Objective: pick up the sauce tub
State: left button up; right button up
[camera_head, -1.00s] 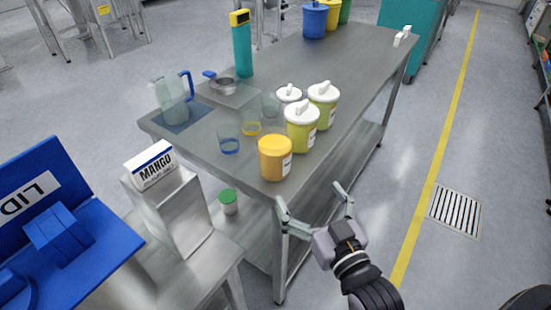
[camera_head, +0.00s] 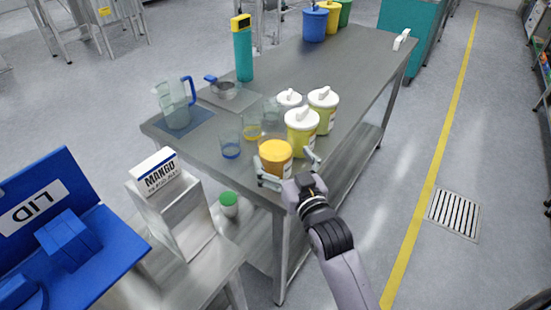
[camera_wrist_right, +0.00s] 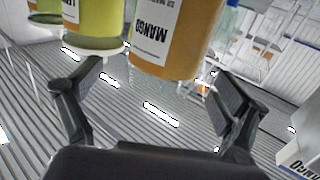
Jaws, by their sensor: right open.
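The sauce tub looks to be the orange tub (camera_head: 275,152) at the near corner of the steel table. In the right wrist view this tub (camera_wrist_right: 178,35) appears inverted, with a white MANGO label. My right gripper (camera_head: 288,170) is open, with one finger on each side of the tub's near side in the head view. In the wrist view the tub shows between and just beyond the open fingers (camera_wrist_right: 158,80). I cannot tell whether either finger touches it. My left gripper is not in view.
Yellow-green tubs with white lids (camera_head: 301,135) stand close behind the orange tub, one right beside the gripper. The floor right of the table is clear.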

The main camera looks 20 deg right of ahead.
aim_at(276, 147)
jog(key=w, duration=0.4)
jog(key=shift+w+a+r, duration=0.1)
jog(key=shift+a+r, duration=0.05)
jog(key=shift+a, duration=0.2)
jog(key=shift+c, duration=0.4)
jog(key=c, duration=1.7)
jog(key=shift+r, duration=0.15)
